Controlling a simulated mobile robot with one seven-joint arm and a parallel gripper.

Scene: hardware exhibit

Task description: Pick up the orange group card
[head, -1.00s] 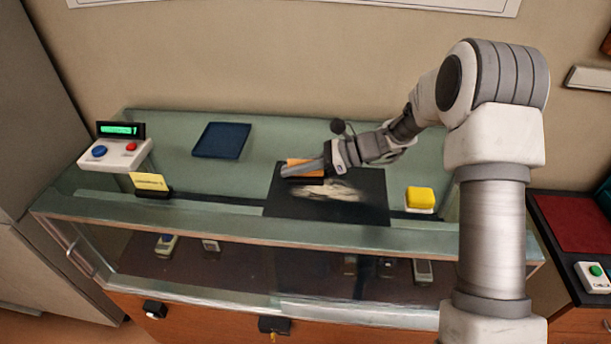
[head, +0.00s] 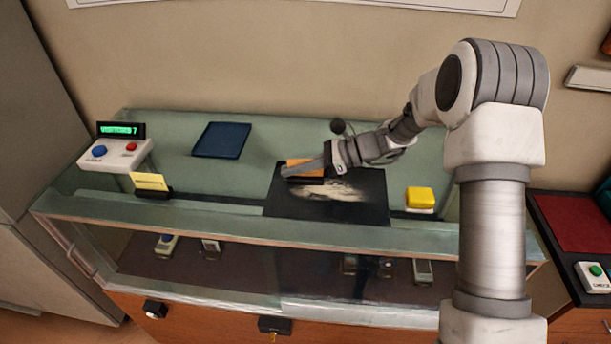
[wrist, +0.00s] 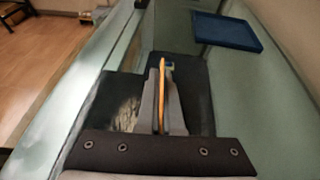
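The orange card (head: 306,164) stands upright above the black mat (head: 370,200) on the glass counter, with a dark base below it that is partly hidden by my fingers. My gripper (head: 290,172) is at the card, low over the mat. In the wrist view the card (wrist: 162,88) shows edge-on as a thin orange strip between my two fingers (wrist: 161,105). The fingers are close together, one on each side, and look shut on it. Any writing on the card is not readable.
A yellow card (head: 149,181) stands in a holder at the left. A button box (head: 115,153) with a green display is behind it. A blue tray (head: 221,140) lies at the back, and a yellow block (head: 420,197) sits right of the mat. The counter between is clear.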

